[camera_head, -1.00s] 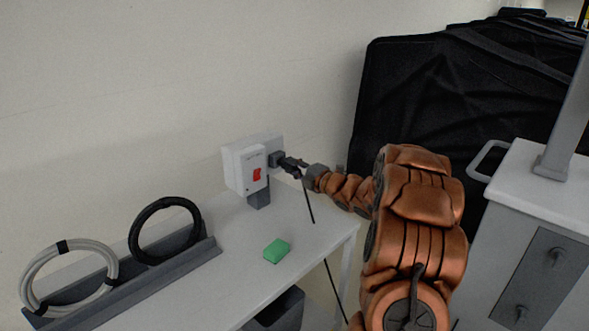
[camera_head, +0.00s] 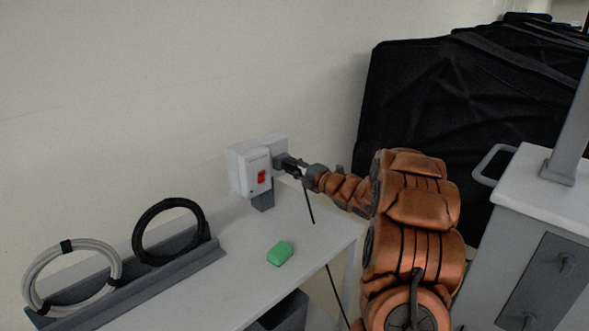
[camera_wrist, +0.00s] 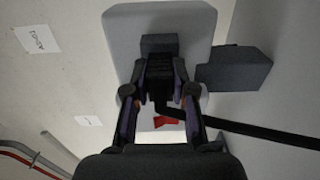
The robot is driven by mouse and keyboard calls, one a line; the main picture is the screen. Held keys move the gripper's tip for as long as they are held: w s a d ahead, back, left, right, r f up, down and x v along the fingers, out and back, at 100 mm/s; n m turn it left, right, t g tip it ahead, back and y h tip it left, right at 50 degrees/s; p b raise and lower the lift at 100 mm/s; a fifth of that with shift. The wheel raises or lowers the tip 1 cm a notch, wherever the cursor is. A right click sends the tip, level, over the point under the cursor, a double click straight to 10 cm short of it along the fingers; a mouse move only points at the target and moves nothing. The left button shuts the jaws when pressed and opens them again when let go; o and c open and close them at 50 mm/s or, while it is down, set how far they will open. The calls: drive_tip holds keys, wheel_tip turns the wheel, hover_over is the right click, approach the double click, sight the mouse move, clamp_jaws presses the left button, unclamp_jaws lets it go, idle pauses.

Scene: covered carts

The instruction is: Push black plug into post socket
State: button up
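The post socket is a dark grey block (camera_head: 280,160) on the side of a white box (camera_head: 249,168) with a red switch. It also shows in the wrist view (camera_wrist: 159,43), against the pale box face. My gripper (camera_head: 299,169) is shut on the black plug (camera_head: 291,165), whose body shows between the two fingers (camera_wrist: 160,70) in the wrist view (camera_wrist: 159,88). The plug lines up with the socket and its front meets the socket face. Whether its prongs are inside is hidden. A black cable (camera_wrist: 262,134) runs off from the plug to the right.
A green block (camera_head: 280,253) lies on the white table (camera_head: 225,290). A grey holder (camera_head: 180,260) with a black coil (camera_head: 137,232) and a pale coil (camera_head: 30,275) stands at left. A black-covered cart (camera_head: 440,95) and a white cart (camera_head: 540,190) stand at right.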

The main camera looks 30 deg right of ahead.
drive_tip(key=o, duration=0.4)
drive_tip(key=shift+o, duration=0.2)
drive_tip(key=shift+s, duration=0.1)
drive_tip(key=v, duration=1.1)
drive_tip(key=shift+s, duration=0.4)
drive_tip(key=shift+d, duration=0.1)
